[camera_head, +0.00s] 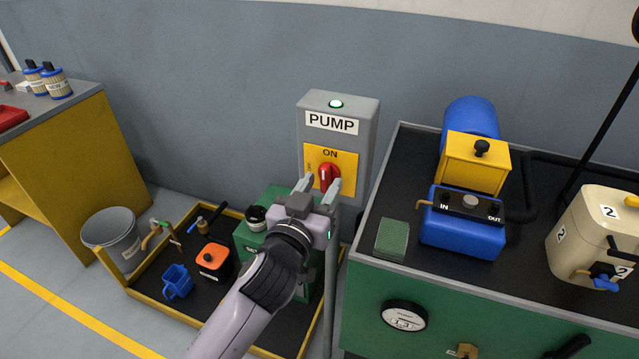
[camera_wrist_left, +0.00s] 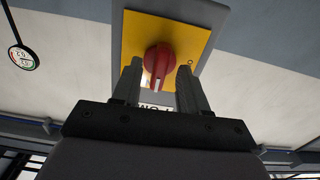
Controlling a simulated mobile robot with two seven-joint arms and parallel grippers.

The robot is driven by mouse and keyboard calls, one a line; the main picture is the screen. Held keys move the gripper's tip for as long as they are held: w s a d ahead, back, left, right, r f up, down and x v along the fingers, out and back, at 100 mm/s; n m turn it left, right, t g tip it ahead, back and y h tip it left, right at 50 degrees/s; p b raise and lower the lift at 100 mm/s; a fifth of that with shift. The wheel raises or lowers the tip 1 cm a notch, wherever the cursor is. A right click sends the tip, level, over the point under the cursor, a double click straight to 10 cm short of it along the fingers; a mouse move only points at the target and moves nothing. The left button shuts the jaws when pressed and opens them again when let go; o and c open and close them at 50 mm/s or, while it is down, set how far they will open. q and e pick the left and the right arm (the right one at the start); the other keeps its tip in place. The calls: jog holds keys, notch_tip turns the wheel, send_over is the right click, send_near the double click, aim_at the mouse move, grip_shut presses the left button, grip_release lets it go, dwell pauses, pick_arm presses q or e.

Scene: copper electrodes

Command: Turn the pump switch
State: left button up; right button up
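The pump box (camera_head: 362,130) is a grey panel on a post, with a PUMP label and a lit green lamp (camera_head: 336,104) on top. Its yellow plate (camera_head: 345,160) reads ON above the red switch knob (camera_head: 328,177). The knob's grip stands about upright, toward ON. My left gripper (camera_head: 318,188) is open in front of the plate. In the left wrist view the knob (camera_wrist_left: 159,60) shows past and between the two spread fingertips (camera_wrist_left: 158,73); I cannot tell whether they touch it. My right gripper is not in view.
A green cabinet (camera_head: 460,300) with a blue-and-yellow pump unit (camera_head: 465,220) and a cream tank (camera_head: 595,235) stands right. A yellow-edged tray (camera_head: 150,292) with cans lies below, beside a grey bucket (camera_head: 113,238). A yellow bench (camera_head: 80,160) stands left.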

pick_arm(q)
jog(key=p+v, duration=0.1)
jog(key=v, duration=0.5)
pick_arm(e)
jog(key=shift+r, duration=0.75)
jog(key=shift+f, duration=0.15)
